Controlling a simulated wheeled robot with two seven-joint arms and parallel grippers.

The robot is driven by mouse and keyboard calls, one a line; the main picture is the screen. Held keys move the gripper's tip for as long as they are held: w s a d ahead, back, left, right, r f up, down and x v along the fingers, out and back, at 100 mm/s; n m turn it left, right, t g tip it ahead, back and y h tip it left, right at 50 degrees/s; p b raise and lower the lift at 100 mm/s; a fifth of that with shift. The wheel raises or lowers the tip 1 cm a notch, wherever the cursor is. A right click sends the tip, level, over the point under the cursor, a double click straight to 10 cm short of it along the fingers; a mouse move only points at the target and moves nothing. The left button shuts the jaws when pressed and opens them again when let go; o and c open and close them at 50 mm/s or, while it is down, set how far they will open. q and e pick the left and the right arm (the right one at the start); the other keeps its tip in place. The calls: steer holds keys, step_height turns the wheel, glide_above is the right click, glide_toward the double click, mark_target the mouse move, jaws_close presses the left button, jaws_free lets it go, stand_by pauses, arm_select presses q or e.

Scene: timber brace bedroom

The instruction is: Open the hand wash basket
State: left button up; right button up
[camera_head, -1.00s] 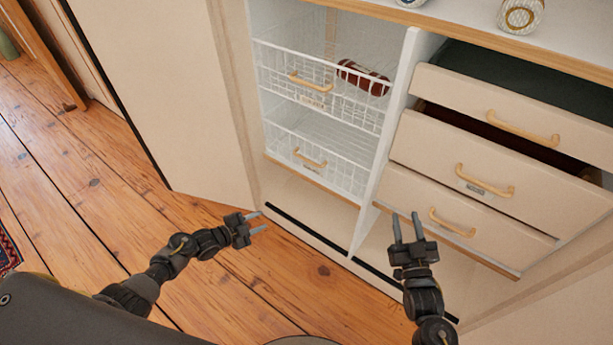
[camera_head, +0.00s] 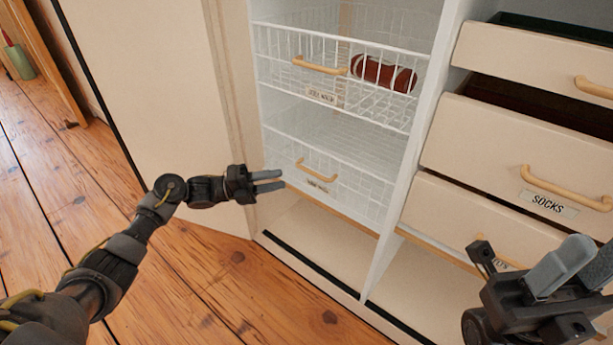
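Two white wire baskets sit one above the other in the left bay of the cabinet. The lower basket (camera_head: 345,188) has a wooden handle (camera_head: 316,170) and a small label (camera_head: 318,186), which seems to read hand wash. It sits pushed in. The upper basket (camera_head: 390,107) has a similar handle (camera_head: 320,65) and a label too blurred to read surely; a dark red rolled item lies in it. My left gripper (camera_head: 283,181) is open and empty, left of the lower handle and apart from it. My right gripper (camera_head: 590,258) is open and empty before the drawers at lower right.
Drawers fill the right bay; the socks drawer (camera_head: 500,150) and the top drawer (camera_head: 530,58) stand partly open near my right arm. A cabinet door (camera_head: 150,110) stands open at left. A white divider (camera_head: 410,170) separates the bays. Wooden floor (camera_head: 230,290) is free in front.

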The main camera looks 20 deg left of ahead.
arm_select(q)
steer(key=b+x, duration=0.1)
steer(key=x, duration=0.8)
steer(key=shift+c, duration=0.2)
jaws_close()
